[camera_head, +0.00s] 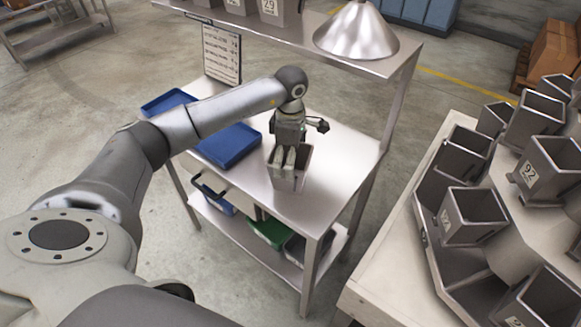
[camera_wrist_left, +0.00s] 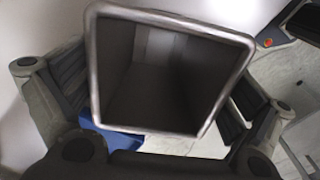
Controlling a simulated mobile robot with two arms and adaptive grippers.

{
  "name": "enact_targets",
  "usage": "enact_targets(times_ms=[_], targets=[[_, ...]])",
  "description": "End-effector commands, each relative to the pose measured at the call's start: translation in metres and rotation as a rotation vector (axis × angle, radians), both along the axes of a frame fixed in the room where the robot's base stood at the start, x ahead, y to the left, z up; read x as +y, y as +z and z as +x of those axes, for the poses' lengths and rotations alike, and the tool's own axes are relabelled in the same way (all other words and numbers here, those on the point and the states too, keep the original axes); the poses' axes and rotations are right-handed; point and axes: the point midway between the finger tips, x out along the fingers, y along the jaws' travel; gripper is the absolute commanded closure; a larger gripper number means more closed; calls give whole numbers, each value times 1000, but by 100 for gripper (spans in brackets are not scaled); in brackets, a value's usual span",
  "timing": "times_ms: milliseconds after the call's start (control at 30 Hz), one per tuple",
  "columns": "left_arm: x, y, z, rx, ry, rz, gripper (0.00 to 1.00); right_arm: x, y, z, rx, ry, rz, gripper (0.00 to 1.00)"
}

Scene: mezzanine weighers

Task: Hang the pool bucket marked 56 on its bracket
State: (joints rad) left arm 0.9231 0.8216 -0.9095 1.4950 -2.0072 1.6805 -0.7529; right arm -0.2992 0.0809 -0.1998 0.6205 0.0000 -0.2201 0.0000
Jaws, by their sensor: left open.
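A grey, square-mouthed bucket (camera_head: 287,182) stands on the steel table (camera_head: 345,150), near its front edge. No number on it can be read. In the left wrist view, the same bucket (camera_wrist_left: 165,85) shows its open, empty mouth. My left gripper (camera_head: 283,160) is open and pointed down at the bucket; in the wrist view its fingers lie on both sides of the bucket, with no clear grip. My right gripper is not in view. The bracket for 56 cannot be made out.
At right, a weigher (camera_head: 395,250) carries several tilted grey buckets, one marked 92 (camera_head: 548,165). Blue trays (camera_head: 230,145) lie on the table. Bins (camera_head: 268,232) sit below.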

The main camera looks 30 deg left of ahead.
Motion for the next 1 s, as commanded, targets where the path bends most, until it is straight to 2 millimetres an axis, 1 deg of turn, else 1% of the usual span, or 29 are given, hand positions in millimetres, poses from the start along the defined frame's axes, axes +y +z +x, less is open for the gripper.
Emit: enact_targets(times_ms=[200, 500, 533, 900, 933, 1000], targets=[[0, -3, 0, 0, 0, 0, 0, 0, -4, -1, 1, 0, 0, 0], [0, -3, 0, 0, 0, 0, 0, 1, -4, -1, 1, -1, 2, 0], [0, -3, 0, 0, 0, 0, 1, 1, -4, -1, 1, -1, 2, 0], [0, -2, 1, -2, 0, 0, 49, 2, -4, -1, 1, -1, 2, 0], [0, -2, 1, -2, 0, 0, 52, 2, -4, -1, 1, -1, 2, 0], [0, -2, 1, -2, 0, 0, 52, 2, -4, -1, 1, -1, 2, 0]])
